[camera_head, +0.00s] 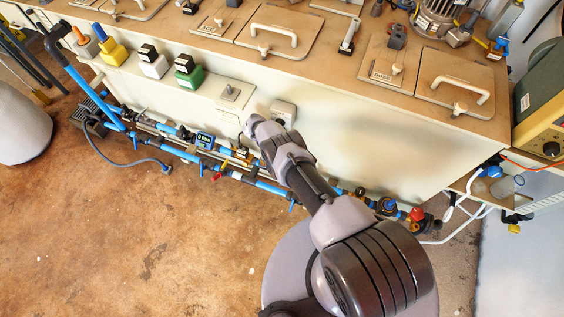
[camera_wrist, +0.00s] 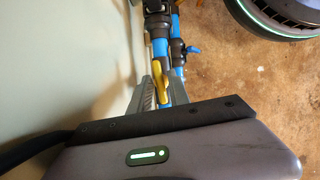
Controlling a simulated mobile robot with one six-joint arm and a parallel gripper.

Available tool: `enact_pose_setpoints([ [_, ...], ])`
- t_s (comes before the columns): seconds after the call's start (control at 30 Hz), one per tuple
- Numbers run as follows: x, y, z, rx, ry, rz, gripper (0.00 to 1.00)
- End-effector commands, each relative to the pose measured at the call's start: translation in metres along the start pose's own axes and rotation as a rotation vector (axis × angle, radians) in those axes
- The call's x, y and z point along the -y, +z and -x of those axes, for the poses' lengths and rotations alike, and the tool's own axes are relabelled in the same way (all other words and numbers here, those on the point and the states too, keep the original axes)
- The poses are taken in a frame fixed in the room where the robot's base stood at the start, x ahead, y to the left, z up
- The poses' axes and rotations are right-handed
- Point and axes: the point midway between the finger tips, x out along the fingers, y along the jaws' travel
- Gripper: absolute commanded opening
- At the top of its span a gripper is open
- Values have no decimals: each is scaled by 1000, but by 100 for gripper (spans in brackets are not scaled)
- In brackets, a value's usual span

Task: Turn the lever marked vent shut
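A yellow lever (camera_wrist: 158,72) sits on the blue and black pipework in the wrist view, just beyond and between my fingertips. My gripper (camera_wrist: 163,88) points at it, with one grey finger on each side. The fingers look apart, and I cannot tell whether either touches the lever. In the head view my arm reaches down to the low pipe run (camera_head: 262,184) along the cabinet front, and my fingers cannot be made out clearly there. Another lever (camera_head: 219,173), red and yellow, shows on the pipe below and left of my wrist. No "vent" marking is readable.
The pale cabinet wall (camera_wrist: 60,70) stands close on the left of my gripper in the wrist view. A blue valve handle (camera_wrist: 192,50) is just right of the yellow lever. The brown floor (camera_head: 130,240) in front of the pipes is mostly clear.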

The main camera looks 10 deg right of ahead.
Motion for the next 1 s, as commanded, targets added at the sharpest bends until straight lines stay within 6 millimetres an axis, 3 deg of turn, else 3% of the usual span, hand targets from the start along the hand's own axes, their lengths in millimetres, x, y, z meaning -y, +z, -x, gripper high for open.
enact_pose_setpoints([
  [0.37, 0, 0, 4, -2, 1, 0, 33],
  [0.57, 0, 16, 39, -1, 0, 0, 33],
  [0.77, 35, 38, 38, 3, -3, 3, 33],
  [1.0, 94, 70, 30, 2, -3, 4, 33],
])
